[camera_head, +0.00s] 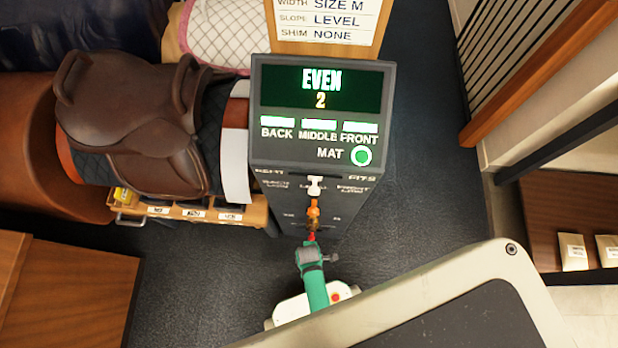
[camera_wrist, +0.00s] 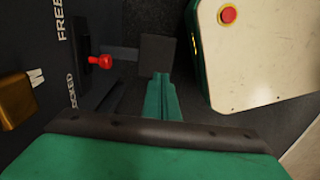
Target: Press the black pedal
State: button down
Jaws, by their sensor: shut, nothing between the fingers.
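The black pedal looks to be the dark square plate (camera_wrist: 157,54) low by the grey stand, in the wrist view. My gripper's green fingers (camera_wrist: 161,77) are together, empty, and point toward its near edge; I cannot tell whether they touch it. In the head view the pedal is hidden. The stand's display (camera_head: 320,88) reads EVEN 2, with green lights for BACK, MIDDLE, FRONT and MAT.
A red knob (camera_wrist: 102,62) juts from the stand's face left of my fingers, with a brass block (camera_wrist: 15,101) nearer. A brown saddle (camera_head: 135,125) sits left of the stand over a drawer unit (camera_head: 190,212). Dark floor (camera_head: 430,150) is clear to the right.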

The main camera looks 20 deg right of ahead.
notch_tip(320, 180, down, 12)
jog(key=shift+w+r, duration=0.1)
dwell(0.5)
dwell(0.4)
